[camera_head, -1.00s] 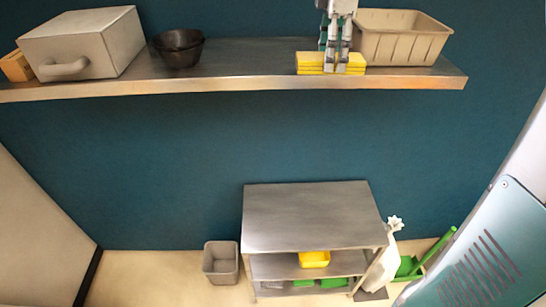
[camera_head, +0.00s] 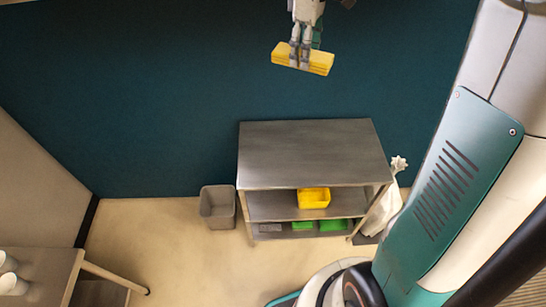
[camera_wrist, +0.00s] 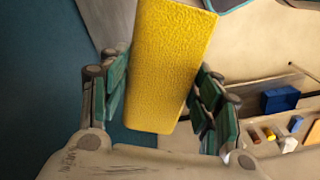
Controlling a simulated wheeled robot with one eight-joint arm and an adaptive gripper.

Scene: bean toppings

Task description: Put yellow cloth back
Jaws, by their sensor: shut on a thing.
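The yellow cloth (camera_head: 303,58) is a flat, folded, block-like bundle held in the air near the top of the head view, in front of the dark teal wall. My gripper (camera_head: 300,50) is shut on it from above, with the fingers on its middle. In the wrist view the yellow cloth (camera_wrist: 168,65) fills the space between the green-padded fingers of my gripper (camera_wrist: 160,110). The cloth hangs slightly tilted and touches no surface.
A metal shelf table (camera_head: 310,150) stands below, its top bare. A yellow bin (camera_head: 314,198) sits on its middle shelf, green items (camera_head: 333,225) lower down. A grey bin (camera_head: 217,207) stands left of it. Another table (camera_head: 40,268) is at lower left. The wrist view shows a blue block (camera_wrist: 281,99).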

